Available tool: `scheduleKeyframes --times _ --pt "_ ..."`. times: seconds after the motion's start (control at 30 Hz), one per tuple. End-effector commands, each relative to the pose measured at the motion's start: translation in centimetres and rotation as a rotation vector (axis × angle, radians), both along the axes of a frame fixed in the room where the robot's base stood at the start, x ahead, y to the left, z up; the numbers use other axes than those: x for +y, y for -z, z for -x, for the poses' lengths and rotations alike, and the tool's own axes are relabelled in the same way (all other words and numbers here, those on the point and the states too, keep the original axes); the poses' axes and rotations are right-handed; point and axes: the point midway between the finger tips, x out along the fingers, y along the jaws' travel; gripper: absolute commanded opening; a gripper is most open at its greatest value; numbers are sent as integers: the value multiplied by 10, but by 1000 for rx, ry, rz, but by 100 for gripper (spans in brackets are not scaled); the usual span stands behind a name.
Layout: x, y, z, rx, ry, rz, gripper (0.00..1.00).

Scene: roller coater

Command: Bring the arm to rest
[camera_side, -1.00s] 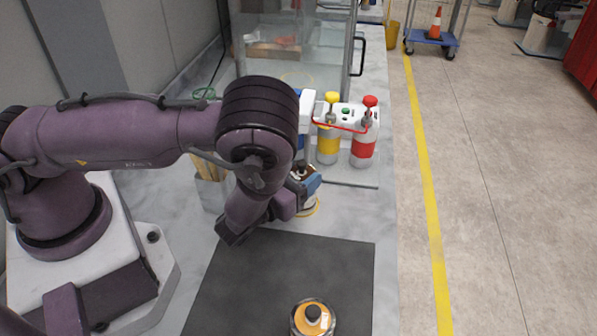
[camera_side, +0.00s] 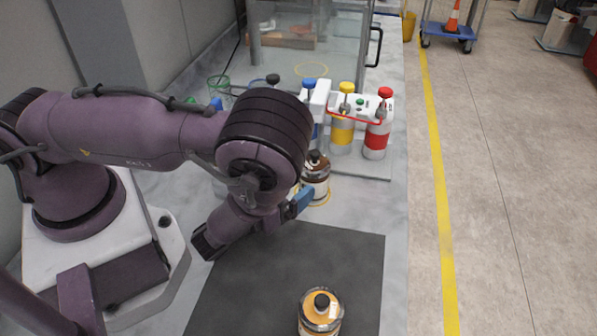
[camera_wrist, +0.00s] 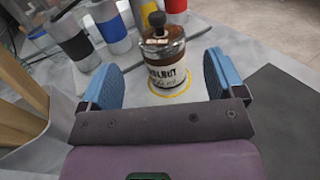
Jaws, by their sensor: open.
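My gripper (camera_wrist: 162,82) is open, its blue fingers spread apart with nothing between their tips. It also shows in the side view (camera_side: 302,203), partly hidden by my wrist. Just beyond the fingers stands a brown bottle (camera_wrist: 165,62) with a dark knob stopper and a label reading "WALNUT". It stands upright on a yellow ring marked on the pale worktop. The same brown bottle shows in the side view (camera_side: 316,178), behind my gripper.
A bottle with orange contents (camera_side: 320,312) stands on the dark mat (camera_side: 290,265). Red (camera_side: 377,130) and yellow (camera_side: 343,125) banded bottles stand in a row behind, beside a white device. A glass enclosure (camera_side: 310,50) is farther back. Most of the mat is clear.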

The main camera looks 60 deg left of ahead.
Motion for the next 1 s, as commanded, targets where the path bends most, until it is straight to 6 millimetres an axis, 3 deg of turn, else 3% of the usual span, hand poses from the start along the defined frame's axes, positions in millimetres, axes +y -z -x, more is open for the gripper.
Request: scheduleKeyframes --times 0.47,0.57,0.8,1.0 --pt "-2 -8 -1 -26 -55 53 88" --pt "-4 -25 -11 -80 -181 177 88" --pt "-8 -92 -32 -245 -623 688 88" --pt "12 -155 -21 -343 -968 1044 88"
